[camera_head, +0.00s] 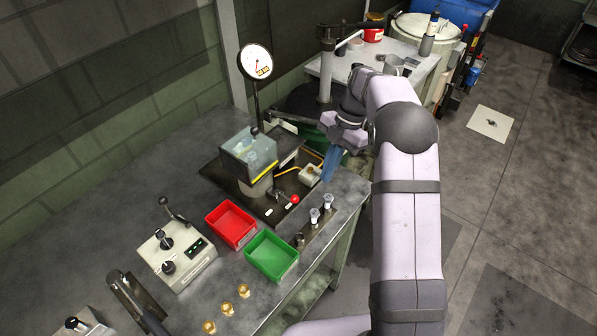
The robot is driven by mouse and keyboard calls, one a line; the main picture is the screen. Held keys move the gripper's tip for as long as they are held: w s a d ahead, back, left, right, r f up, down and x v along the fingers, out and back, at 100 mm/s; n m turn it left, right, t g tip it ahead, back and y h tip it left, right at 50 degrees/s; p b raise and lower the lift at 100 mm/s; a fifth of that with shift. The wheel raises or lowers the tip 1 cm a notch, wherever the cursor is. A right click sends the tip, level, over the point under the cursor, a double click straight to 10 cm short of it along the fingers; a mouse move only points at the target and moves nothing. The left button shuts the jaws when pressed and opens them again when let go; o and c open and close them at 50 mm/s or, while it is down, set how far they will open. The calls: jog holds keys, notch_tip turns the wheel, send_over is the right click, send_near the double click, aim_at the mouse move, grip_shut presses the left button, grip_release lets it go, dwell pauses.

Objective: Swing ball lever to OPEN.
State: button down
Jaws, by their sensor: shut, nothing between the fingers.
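The ball lever has a red ball (295,199) at the front right of the dark base plate, in front of the clear-walled bolt former (250,154). A short dark arm runs from the ball left toward a small metal fitting (279,193). Small pale labels (268,211) lie by the lever, too small to read, so I cannot tell which position it is in. My gripper (329,178), with blue fingers, is shut and empty. In the picture it is above and right of the red ball, apart from it.
A round gauge (257,62) stands on a post behind the former. A red bin (231,223) and a green bin (271,256) lie in front. A rack with small upright parts (315,215) stands right of the bins. A control box (177,256) is at left.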

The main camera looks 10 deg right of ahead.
dwell(0.4)
notch_tip(320, 180, up, 11)
jog(key=b, duration=0.2)
jog(key=shift+f, duration=0.2)
dwell(0.6)
jog(key=shift+s, duration=0.1)
jog(key=shift+a, duration=0.1)
dwell(0.3)
